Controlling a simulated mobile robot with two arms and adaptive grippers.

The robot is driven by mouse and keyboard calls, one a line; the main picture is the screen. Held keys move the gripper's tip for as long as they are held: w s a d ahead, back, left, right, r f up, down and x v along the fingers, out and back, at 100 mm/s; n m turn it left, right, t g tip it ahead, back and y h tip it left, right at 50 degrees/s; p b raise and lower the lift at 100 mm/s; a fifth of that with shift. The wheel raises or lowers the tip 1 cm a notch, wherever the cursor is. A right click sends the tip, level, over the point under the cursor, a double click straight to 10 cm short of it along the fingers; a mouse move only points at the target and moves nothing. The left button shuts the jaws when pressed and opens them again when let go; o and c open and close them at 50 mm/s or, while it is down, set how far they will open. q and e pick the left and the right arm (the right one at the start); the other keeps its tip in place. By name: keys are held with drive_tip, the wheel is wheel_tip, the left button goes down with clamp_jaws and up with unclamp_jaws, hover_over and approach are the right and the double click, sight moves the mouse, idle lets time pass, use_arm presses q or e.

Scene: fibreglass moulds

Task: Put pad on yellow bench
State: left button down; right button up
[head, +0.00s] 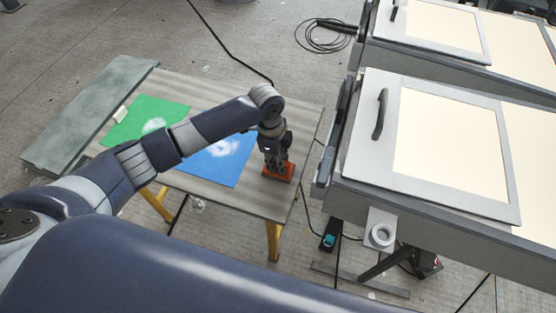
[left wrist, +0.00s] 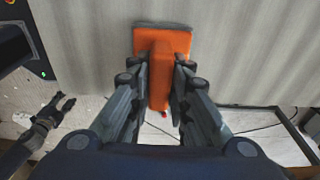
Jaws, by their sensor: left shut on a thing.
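The orange pad (head: 278,173) has a flat base and a raised handle. It also shows in the left wrist view (left wrist: 178,38). My left gripper (head: 273,160) points down and is shut on the pad's handle, one finger on each side (left wrist: 160,82). The pad is over the right end of the bench (head: 235,88), which has a grey ribbed top and yellow legs. I cannot tell whether its base touches the top. A small dark gripper (left wrist: 62,104), seemingly my right one, shows at the left of the left wrist view with its fingers apart.
A green sheet (head: 140,118) and a blue sheet (head: 218,165) lie on the bench, partly behind my left arm. A grey-green board (head: 85,115) is along its left end. A large mould frame with a handled white panel (head: 440,150) stands close on the right.

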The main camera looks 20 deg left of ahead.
use_arm(q)
drive_tip(key=shift+f, duration=0.15)
drive_tip(key=c, duration=1.5)
unclamp_jaws()
drive_tip(key=r, duration=0.4)
drive_tip(key=a+r, duration=0.1)
drive_tip(key=r, duration=0.7)
drive_tip(key=shift+a+r, duration=0.15)
drive_tip(key=shift+a, duration=0.05)
